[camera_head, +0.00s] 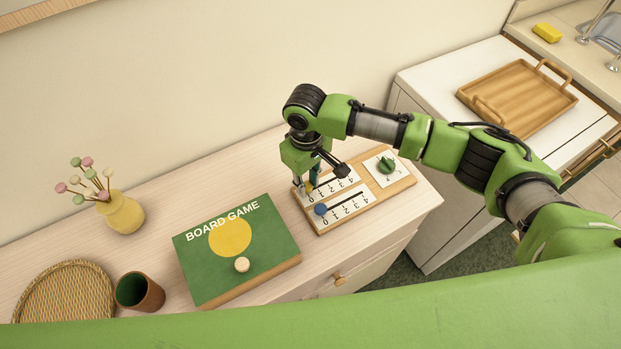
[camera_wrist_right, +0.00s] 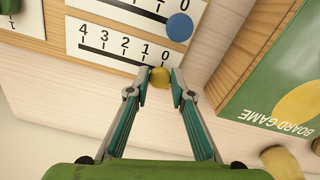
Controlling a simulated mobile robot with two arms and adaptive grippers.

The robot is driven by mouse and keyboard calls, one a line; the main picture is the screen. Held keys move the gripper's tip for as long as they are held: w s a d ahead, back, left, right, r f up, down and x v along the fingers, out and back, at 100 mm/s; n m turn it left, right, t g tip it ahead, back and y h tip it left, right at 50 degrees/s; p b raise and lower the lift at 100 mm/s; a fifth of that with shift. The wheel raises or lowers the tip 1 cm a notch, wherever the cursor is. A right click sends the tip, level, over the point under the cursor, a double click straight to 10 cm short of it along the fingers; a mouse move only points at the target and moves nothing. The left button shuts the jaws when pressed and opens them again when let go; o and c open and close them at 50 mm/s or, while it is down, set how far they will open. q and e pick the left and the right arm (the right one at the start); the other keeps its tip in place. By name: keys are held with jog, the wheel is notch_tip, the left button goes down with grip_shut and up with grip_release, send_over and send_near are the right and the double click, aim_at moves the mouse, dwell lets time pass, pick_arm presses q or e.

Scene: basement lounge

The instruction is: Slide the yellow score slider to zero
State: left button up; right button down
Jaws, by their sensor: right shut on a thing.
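The scoreboard (camera_head: 366,211) is a wooden board with two white number strips, lying on the sideboard. The yellow score slider (camera_wrist_right: 160,77) is a round knob at the 0 end of its strip (camera_wrist_right: 108,45), right beside the printed 0. My right gripper (camera_wrist_right: 159,80) is shut on this knob, one fingertip on each side. In the head view my right gripper (camera_head: 309,184) points down at the board's left end and mostly hides the yellow knob. The blue slider (camera_head: 321,209) sits at the 0 end of the other strip. My left gripper is not in view.
A green board game box (camera_head: 205,265) lies left of the scoreboard. A green dial (camera_head: 386,165) is at the board's right end. A brown cup (camera_head: 147,292), a woven tray (camera_head: 65,295) and a yellow vase (camera_head: 122,213) stand farther left. A wall runs behind.

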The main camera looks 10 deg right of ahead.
jog(key=c, duration=1.8)
grip_release()
jog(key=shift+a, duration=0.35)
jog(key=shift+d, duration=0.1)
jog(key=shift+r, duration=0.3)
notch_tip(320, 180, up, 11)
jog(key=shift+r, duration=0.2)
jog(key=shift+s, duration=0.1)
